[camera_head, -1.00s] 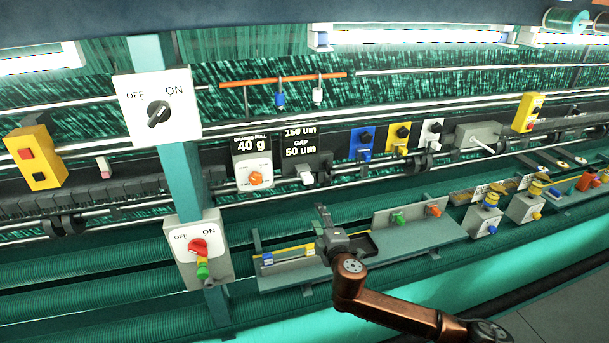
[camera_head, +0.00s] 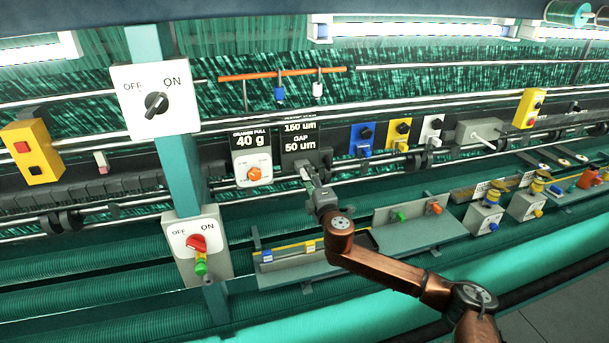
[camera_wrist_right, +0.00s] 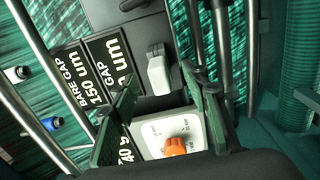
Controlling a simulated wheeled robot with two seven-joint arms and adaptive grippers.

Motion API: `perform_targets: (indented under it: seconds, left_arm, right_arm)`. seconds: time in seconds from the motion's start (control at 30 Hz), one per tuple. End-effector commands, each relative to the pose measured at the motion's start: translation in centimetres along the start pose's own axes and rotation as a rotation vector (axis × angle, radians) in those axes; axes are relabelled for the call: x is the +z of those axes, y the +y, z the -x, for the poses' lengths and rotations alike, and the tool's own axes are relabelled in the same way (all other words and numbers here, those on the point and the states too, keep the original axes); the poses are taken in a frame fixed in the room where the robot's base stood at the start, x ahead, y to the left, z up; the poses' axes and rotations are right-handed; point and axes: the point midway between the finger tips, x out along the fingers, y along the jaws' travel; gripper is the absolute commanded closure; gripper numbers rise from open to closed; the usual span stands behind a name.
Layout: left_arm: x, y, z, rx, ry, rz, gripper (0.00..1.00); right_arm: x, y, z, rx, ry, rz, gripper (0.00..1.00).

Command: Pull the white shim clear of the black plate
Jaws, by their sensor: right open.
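The white shim (camera_wrist_right: 159,74) is a small pale block in the right wrist view. Its far end meets a dark fitting on the black plate (camera_wrist_right: 122,22). In the head view my right gripper (camera_head: 313,176) is in front of the shim's place and mostly hides it. In the wrist view the right gripper (camera_wrist_right: 161,80) is open, its two green-grey fingers spread to either side, with the shim between and just beyond their tips. I see no contact between fingers and shim. My left gripper is out of view.
A black sign (camera_head: 299,139) reading a gap of 50 um stands beside the plate. A white panel with an orange knob (camera_head: 254,173) is left of the gripper. Metal rails (camera_wrist_right: 60,95) run close by. A grey tray (camera_head: 290,267) lies below.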

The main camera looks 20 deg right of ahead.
Motion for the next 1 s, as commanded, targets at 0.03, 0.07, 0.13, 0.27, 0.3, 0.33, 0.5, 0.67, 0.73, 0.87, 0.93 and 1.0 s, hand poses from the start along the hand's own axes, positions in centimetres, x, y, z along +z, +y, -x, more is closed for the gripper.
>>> perform_targets:
  seconds: [0.03, 0.07, 0.13, 0.27, 0.3, 0.33, 0.5, 0.67, 0.73, 0.87, 0.93, 1.0]
  left_arm:
    - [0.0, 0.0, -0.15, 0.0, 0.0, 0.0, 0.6]
    - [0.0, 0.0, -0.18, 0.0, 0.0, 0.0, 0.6]
    - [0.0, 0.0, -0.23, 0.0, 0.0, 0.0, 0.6]
    - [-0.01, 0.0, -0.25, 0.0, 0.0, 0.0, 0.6]
    - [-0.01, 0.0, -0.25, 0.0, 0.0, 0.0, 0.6]
    - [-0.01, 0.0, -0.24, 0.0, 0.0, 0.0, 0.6]
    - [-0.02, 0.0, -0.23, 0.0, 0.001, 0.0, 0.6]
    - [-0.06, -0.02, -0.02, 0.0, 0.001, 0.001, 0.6]
    - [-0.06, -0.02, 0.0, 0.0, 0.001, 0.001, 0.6]
    - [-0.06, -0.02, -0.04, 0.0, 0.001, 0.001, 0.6]
    - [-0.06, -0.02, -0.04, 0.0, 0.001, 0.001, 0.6]
    - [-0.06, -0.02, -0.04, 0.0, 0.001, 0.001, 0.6]
  right_arm:
    - [0.02, -0.07, -0.37, 0.0, -0.001, -0.001, 0.58]
    - [0.03, -0.07, -0.54, 0.0, -0.001, -0.001, 0.58]
    - [0.02, -0.08, -0.84, -0.001, -0.001, -0.001, 0.58]
    - [-0.03, -0.04, -1.05, 0.0, 0.0, -0.001, 0.58]
    - [-0.03, -0.03, -1.07, 0.0, 0.001, -0.001, 0.58]
    - [-0.03, -0.02, -1.07, 0.0, 0.0, -0.001, 0.58]
    - [-0.01, -0.01, -1.06, 0.0, 0.0, 0.0, 0.58]
    - [-0.01, -0.01, -1.05, -0.001, 0.0, -0.001, 0.58]
    - [0.02, 0.06, -1.05, 0.0, 0.0, 0.0, 0.58]
    - [0.03, 0.02, -1.05, 0.0, 0.0, 0.0, 0.58]
    - [0.02, 0.01, -1.05, 0.0, 0.0, 0.0, 0.63]
    - [0.03, 0.0, -1.05, 0.0, 0.0, 0.0, 0.68]
